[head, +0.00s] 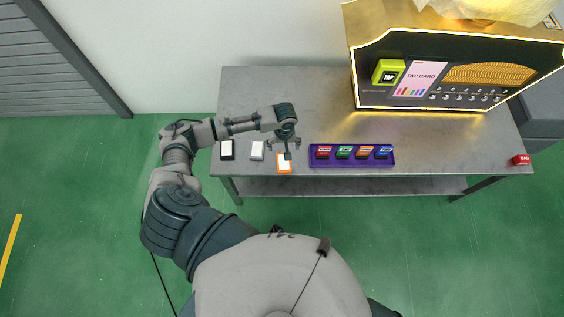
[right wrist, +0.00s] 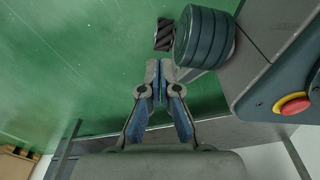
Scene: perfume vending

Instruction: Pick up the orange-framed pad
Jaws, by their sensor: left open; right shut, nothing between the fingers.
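The orange-framed pad (head: 284,168) lies on the grey table near its front edge, with a white middle. My left gripper (head: 286,151) is open above the pad and hides part of its upper side. I cannot tell whether its fingers touch the pad. My right gripper (right wrist: 158,84) shows in the right wrist view, shut and empty, over green floor. The pad is not seen in that view.
A white-framed pad (head: 257,151) and a black-framed pad (head: 227,150) lie left of it. A purple tray (head: 312,161) with several coloured boxes is to the right. The vending machine (head: 371,93) stands behind, and a red item (head: 520,160) lies at far right.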

